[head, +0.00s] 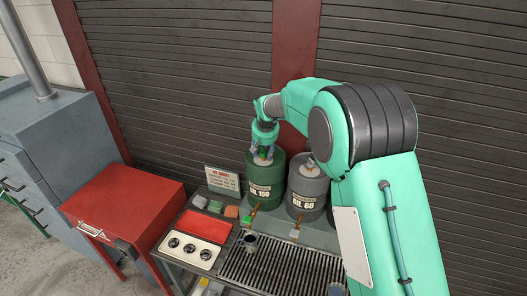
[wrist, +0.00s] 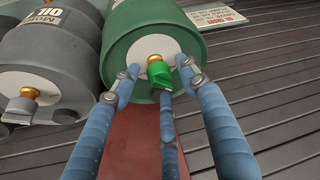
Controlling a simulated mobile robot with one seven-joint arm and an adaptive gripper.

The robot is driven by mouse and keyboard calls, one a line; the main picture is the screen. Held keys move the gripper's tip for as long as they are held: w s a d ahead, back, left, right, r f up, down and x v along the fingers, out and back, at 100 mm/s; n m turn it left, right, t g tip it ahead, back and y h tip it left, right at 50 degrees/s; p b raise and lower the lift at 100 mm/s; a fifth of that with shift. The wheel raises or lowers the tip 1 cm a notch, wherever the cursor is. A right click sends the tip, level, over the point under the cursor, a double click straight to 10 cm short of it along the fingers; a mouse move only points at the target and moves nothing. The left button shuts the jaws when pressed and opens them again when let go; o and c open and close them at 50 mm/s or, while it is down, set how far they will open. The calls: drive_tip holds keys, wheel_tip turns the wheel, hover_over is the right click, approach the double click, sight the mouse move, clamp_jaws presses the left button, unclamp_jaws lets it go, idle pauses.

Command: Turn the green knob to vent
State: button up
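The green knob (wrist: 161,78) sits on a brass stem in the middle of the white disc on top of the green drum (wrist: 128,28). Its green grip points down and slightly right in the wrist view. My gripper (wrist: 158,72) has blue fingers spread to the left and right of the knob, with a third finger below it. The side fingers stand apart from the knob; I cannot tell whether the third touches it. In the head view my gripper (head: 264,153) is over the green drum (head: 262,188), marked OIL 150, and mostly hides the knob.
A grey drum (head: 305,190), marked OIL 68, stands close on the right, with its own grey knob (wrist: 24,104). A sign (head: 222,179) stands left of the green drum. Brass taps, a dark cup (head: 250,242) and a grate (head: 280,268) are in front. A shutter wall is behind.

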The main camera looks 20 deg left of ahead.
drive_tip(key=c, duration=1)
drive_tip(key=shift+r, duration=0.1)
